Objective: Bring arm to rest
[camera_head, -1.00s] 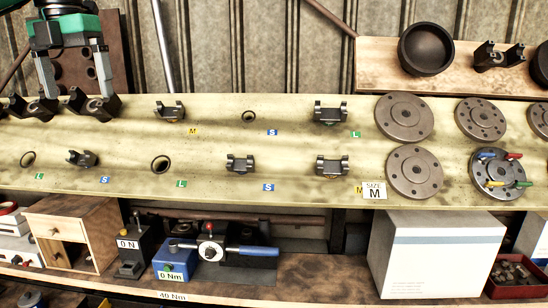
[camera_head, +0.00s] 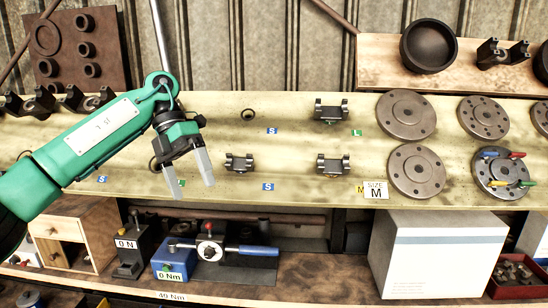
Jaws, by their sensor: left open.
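My left arm comes in from the left as a green link, with its elbow or wrist joint above the yellow-green shelf (camera_head: 310,185). My left gripper (camera_head: 192,190) is open and empty, its two pale fingers pointing down at the front part of the shelf. It is close to a dark ring (camera_head: 155,163), partly hidden behind it, and left of a dark yoke (camera_head: 239,162). The arm hides parts at the shelf's left. My right gripper is not in view.
More yokes (camera_head: 332,109) and round flanges (camera_head: 417,171) stand on the shelf. Below are a blue torque tool (camera_head: 174,259), a wooden drawer box (camera_head: 60,238) and a white box (camera_head: 437,255). A bowl (camera_head: 428,47) sits on the back board. The shelf's middle has bare room.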

